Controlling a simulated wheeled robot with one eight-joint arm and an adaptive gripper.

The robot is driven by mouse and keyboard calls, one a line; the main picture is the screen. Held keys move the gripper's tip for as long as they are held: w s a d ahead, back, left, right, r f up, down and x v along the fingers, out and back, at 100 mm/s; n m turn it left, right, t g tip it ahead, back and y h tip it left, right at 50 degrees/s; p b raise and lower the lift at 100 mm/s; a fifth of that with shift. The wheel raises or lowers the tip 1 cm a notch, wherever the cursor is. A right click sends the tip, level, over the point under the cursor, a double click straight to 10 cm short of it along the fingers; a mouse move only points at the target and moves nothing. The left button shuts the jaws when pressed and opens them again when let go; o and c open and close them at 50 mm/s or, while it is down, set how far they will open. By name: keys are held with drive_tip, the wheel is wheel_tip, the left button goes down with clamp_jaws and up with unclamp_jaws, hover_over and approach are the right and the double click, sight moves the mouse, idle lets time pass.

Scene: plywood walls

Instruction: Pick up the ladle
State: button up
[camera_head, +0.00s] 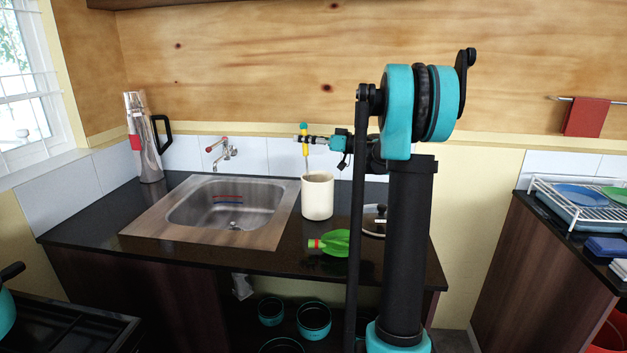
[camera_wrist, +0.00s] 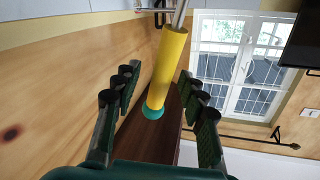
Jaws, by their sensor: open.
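A utensil with a yellow handle and a teal tip, which looks to be the ladle (camera_head: 305,150), stands upright in a white round pot (camera_head: 317,200) on the dark counter. Its lower end is hidden inside the pot. In the wrist view the ladle's yellow handle (camera_wrist: 168,62) lies between the two fingers, with its metal shaft at the top. My gripper (camera_head: 311,139) is level with the handle, above the pot. The wrist view shows my gripper (camera_wrist: 158,82) open, with a gap on both sides of the handle.
A steel sink (camera_head: 232,204) lies left of the pot, with a tap (camera_head: 222,150) behind it. A metal jug (camera_head: 143,140) stands at the far left. A green item (camera_head: 335,243) and a glass lid (camera_head: 374,222) lie near the pot. The plywood wall (camera_head: 240,70) is close behind.

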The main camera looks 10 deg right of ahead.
clamp_jaws()
idle(0.5)
